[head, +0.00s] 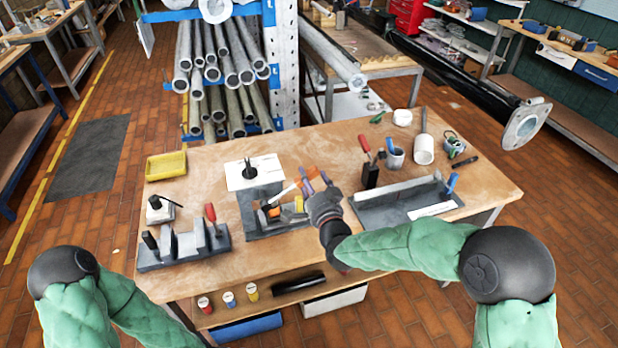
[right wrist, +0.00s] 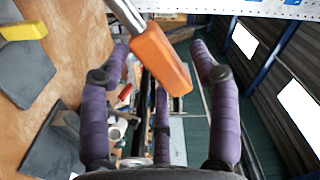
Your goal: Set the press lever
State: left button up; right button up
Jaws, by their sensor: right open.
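The press lever is a light metal rod (head: 284,193) with an orange grip, rising at a slant from the grey press fixture (head: 245,208) near the middle of the bench. My right gripper (head: 317,179), with purple fingers, is open at the lever's upper end. In the right wrist view the orange grip (right wrist: 160,60) lies between the spread fingers, with gaps visible on both sides. I cannot tell whether any finger touches it. The lever's lower end is partly hidden among the fixture's parts. My left arm is at the lower left, but its gripper is not in view.
On the wooden bench (head: 205,165), a grey fixture with a red-handled tool (head: 211,216) stands left and a grey tray (head: 400,205) right. A yellow bin (head: 166,165) is at the back left. Metal pipes (head: 232,70) are racked behind. Bare wood lies at the front.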

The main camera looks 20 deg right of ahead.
jog(key=shift+w, duration=0.85)
grip_shut()
jog(key=shift+r, duration=0.1)
